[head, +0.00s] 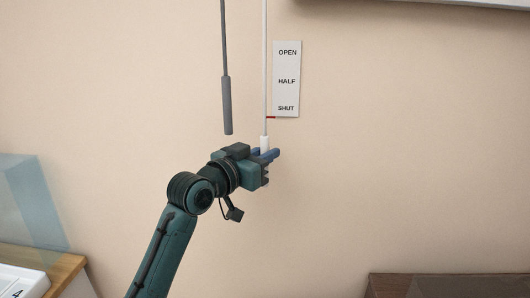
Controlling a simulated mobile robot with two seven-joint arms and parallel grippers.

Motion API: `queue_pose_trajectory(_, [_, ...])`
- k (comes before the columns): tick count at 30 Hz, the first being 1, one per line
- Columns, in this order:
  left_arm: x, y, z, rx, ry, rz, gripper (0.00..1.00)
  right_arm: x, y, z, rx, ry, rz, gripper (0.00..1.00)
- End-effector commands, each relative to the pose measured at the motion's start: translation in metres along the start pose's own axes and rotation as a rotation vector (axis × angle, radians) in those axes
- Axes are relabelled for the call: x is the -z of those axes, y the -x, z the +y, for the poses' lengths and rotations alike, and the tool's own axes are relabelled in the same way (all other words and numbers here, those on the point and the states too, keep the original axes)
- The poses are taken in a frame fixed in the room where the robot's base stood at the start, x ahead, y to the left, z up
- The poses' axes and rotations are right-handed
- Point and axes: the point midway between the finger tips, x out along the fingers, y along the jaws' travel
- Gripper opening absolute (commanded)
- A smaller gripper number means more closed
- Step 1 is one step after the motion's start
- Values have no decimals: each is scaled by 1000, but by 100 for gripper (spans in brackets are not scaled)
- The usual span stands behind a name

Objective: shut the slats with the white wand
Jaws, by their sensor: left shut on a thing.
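The white wand (264,75) hangs straight down in front of the wall. Its thicker white grip shows just above my left gripper (265,156). My left gripper is shut on this grip near its lower end, its blue fingers around it; they hide part of the grip. To the right of the wand is a sign (286,79) reading OPEN, HALF, SHUT from top to bottom. A small red pointer (271,117) by the wand sits level with the sign's lower edge, just below SHUT. The slats are not in view. My right gripper is not in view.
A grey rod with a thick grey handle (227,106) hangs just left of the white wand, above my left gripper. A dark brown wooden surface (450,285) is at lower right. A bluish clear panel (30,205) stands at left. The wall between is bare.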

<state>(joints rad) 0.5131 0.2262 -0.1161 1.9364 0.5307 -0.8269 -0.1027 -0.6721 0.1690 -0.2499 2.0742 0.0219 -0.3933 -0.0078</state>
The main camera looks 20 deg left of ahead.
Motion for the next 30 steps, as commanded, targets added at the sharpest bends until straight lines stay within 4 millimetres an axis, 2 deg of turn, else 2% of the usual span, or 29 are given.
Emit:
queue_pose_trajectory(1, [-7,0,1,-2,3,-18,18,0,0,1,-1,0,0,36])
queue_pose_trajectory(8, [-5,0,0,-1,3,-13,36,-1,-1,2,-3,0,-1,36])
queue_pose_trajectory(17, [-4,4,0,0,1,-10,36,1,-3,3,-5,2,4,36])
queue_pose_trajectory(23, [-6,35,0,0,-1,-10,36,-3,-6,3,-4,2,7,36])
queue_pose_trajectory(30, [-6,89,0,1,-2,-13,36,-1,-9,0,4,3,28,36])
